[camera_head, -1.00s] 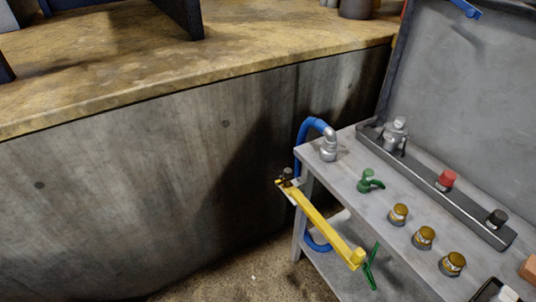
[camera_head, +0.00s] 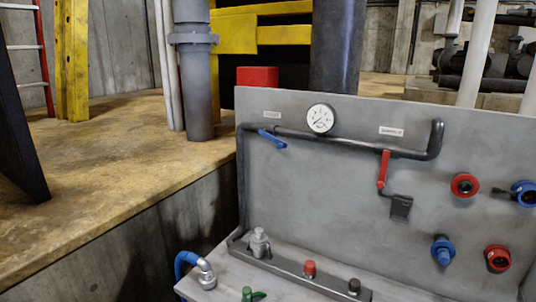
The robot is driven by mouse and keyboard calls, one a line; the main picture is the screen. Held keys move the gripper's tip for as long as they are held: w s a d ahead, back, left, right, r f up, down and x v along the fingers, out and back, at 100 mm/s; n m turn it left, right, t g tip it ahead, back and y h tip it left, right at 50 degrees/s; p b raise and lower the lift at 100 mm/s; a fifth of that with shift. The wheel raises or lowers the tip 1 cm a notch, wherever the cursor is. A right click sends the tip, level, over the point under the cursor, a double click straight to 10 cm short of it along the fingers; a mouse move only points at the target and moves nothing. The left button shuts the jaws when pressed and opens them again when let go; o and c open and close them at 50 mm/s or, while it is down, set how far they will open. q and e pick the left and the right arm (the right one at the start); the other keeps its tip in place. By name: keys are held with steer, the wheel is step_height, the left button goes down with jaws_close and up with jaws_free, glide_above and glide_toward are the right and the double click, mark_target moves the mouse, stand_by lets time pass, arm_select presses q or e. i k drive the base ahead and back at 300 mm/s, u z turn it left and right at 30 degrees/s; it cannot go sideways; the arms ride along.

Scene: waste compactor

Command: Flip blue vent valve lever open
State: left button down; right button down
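The blue lever (camera_head: 272,139) sits on the dark pipe (camera_head: 300,136) at the upper left of the grey panel (camera_head: 330,190), under a small white label. It slants down to the right, across the line of the pipe. A red lever (camera_head: 383,169) hangs almost straight down from the same pipe farther right, under another label. A round white gauge (camera_head: 320,119) stands between the two levers. Neither of my grippers shows in the head view.
The bench (camera_head: 225,285) below the panel holds a grey fitting (camera_head: 259,243), a red knob (camera_head: 309,268), a black knob (camera_head: 354,286) and a green valve (camera_head: 250,294). Red and blue sockets (camera_head: 464,185) fill the panel's right side. A concrete ledge (camera_head: 100,165) lies at left.

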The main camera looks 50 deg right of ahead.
mark_target(280, 144)
steer(key=k, duration=1.25)
steer(key=z, duration=0.85)
steer(key=i, duration=1)
steer(key=z, duration=0.15)
